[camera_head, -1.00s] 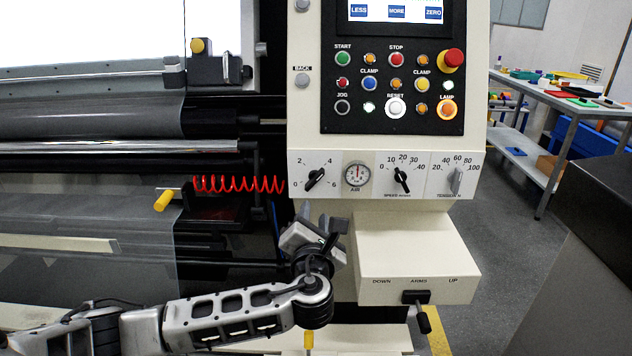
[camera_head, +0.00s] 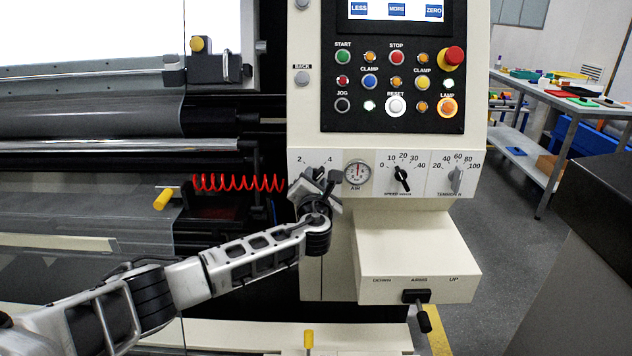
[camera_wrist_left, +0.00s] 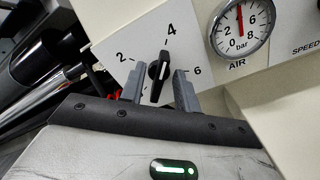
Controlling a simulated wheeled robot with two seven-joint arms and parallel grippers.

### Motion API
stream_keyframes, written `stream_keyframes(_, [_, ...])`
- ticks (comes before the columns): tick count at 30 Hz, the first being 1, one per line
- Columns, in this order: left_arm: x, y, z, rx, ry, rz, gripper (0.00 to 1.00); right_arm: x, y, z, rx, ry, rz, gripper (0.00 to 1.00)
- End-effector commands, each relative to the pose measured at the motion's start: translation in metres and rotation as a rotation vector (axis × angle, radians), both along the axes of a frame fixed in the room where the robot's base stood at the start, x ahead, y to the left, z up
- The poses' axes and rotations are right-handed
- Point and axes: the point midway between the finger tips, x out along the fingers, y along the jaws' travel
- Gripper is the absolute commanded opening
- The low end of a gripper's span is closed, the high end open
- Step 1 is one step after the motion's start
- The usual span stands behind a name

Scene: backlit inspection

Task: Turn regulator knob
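The regulator knob (camera_wrist_left: 160,72) is a black pointer knob on a white dial plate marked 2, 4, 6 in the left wrist view. In the head view my left gripper (camera_head: 316,180) covers it. My left gripper (camera_wrist_left: 159,76) is open, with one grey finger on each side of the knob in the wrist picture and gaps visible beside it. I see no contact, and cannot tell how deep the fingertips reach. The air gauge (camera_head: 357,172) is just right of the gripper; in the wrist view the gauge (camera_wrist_left: 240,30) has its red needle pointing nearly straight up. My right gripper is not in view.
The speed knob (camera_head: 402,180) and tension knob (camera_head: 456,180) are farther right on the same panel. A button panel (camera_head: 392,92) is above. A box with an arms lever (camera_head: 417,298) juts out below right. A red coiled hose (camera_head: 238,183) hangs left of the gripper.

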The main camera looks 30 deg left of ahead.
Motion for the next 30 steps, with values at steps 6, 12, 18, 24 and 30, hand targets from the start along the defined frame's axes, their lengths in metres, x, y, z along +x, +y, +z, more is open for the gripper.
stream_keyframes(6, [-0.0002,-0.0002,0.0002,0.0,0.0,0.0,0.07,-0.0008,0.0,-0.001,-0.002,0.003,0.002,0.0])
stream_keyframes(12, [-0.0003,-0.0002,0.0001,-0.001,0.0,0.0,0.0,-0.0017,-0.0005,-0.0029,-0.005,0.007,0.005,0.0])
stream_keyframes(18, [-0.0006,-0.0002,-0.0001,-0.024,-0.012,0.0,0.0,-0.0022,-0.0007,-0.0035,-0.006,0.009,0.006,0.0])
stream_keyframes(24, [-0.0008,0.0003,0.0004,-0.109,-0.051,0.0,0.0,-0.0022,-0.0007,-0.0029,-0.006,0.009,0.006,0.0])
stream_keyframes(30, [-0.0012,0.0004,0.0001,-0.254,-0.121,-0.002,0.0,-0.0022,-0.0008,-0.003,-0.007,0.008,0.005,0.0])
